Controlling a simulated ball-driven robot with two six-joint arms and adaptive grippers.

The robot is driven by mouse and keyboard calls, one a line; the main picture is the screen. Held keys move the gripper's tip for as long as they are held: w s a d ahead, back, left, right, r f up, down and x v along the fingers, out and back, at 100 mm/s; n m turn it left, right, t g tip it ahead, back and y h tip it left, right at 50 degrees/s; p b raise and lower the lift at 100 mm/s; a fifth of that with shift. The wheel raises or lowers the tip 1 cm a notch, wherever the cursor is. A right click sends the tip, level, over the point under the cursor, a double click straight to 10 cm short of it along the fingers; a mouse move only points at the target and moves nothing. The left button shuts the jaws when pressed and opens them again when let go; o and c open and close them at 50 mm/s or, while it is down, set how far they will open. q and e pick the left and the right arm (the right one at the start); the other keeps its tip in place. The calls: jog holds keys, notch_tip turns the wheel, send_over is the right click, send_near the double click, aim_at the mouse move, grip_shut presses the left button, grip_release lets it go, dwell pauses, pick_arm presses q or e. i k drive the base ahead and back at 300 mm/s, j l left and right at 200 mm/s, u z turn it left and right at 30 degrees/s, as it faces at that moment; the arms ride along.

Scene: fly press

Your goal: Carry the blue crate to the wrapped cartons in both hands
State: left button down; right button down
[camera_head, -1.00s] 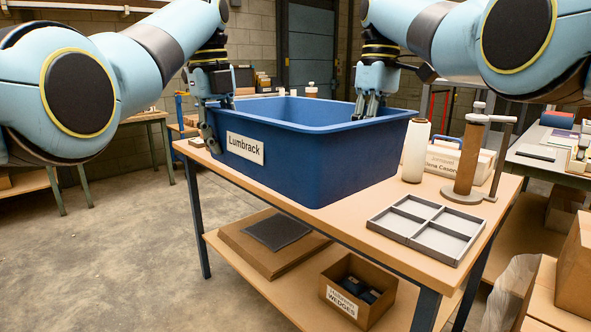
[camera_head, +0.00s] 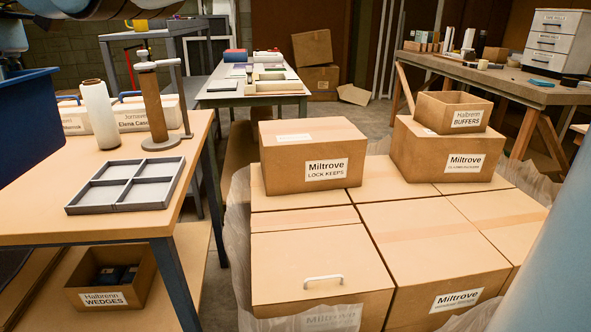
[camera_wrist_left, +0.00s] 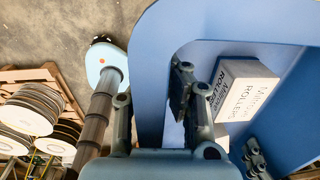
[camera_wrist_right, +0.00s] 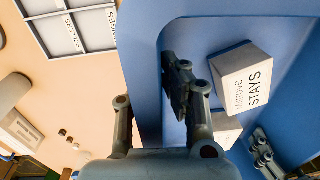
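The blue crate (camera_head: 25,125) shows only in part at the left edge of the head view, above the wooden bench. In the left wrist view, my left gripper (camera_wrist_left: 152,105) has one finger outside and one inside the crate's wall (camera_wrist_left: 225,25), closed on it. My right gripper (camera_wrist_right: 150,105) straddles another stretch of wall (camera_wrist_right: 215,20) likewise. Inside the crate are a box of rollers (camera_wrist_left: 242,90) and a box of stays (camera_wrist_right: 242,80). The wrapped cartons (camera_head: 312,245) form a block at the centre right, with clear film around the sides.
On the bench (camera_head: 60,215) stand a divided grey tray (camera_head: 125,185), a white roll (camera_head: 99,115) and a brown post (camera_head: 152,105). A narrow gap separates bench and block.

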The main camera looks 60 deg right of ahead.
aim_at(474, 224)
jog(key=k+l, duration=1.9)
jog(key=l+z, duration=0.1)
jog(key=z, duration=0.4)
jog(key=k+l+z, duration=0.1)
jog(key=z, duration=0.35)
jog(key=l+z, duration=0.15)
jog(key=z, duration=0.35)
jog(key=k+l, duration=0.05)
